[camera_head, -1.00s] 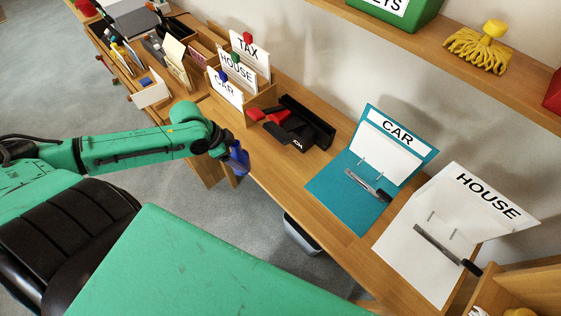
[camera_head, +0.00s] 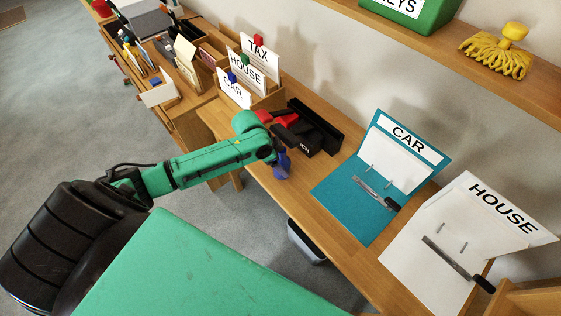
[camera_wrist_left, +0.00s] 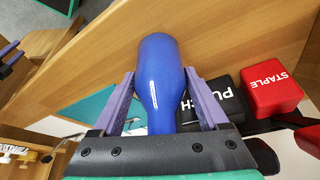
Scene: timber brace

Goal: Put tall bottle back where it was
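The tall bottle (camera_wrist_left: 160,75) is blue and sits between the two purple fingers of my left gripper (camera_wrist_left: 161,78) in the left wrist view. The fingertips press on both sides of it. In the head view the left gripper (camera_head: 281,166) is at the front edge of the desk, left of the blue CAR folder, and the bottle is mostly hidden by the gripper there. Whether the bottle's base touches the desk cannot be told. My right gripper is not in view.
A black PUNCH (camera_wrist_left: 227,103) and a red STAPLE box (camera_wrist_left: 270,90) lie close beside the gripper. The teal CAR folder (camera_head: 345,205) and white HOUSE folder (camera_head: 415,265) stand open on the desk (camera_head: 285,195). A card file (camera_head: 265,100) is behind. A bin (camera_head: 305,243) is below.

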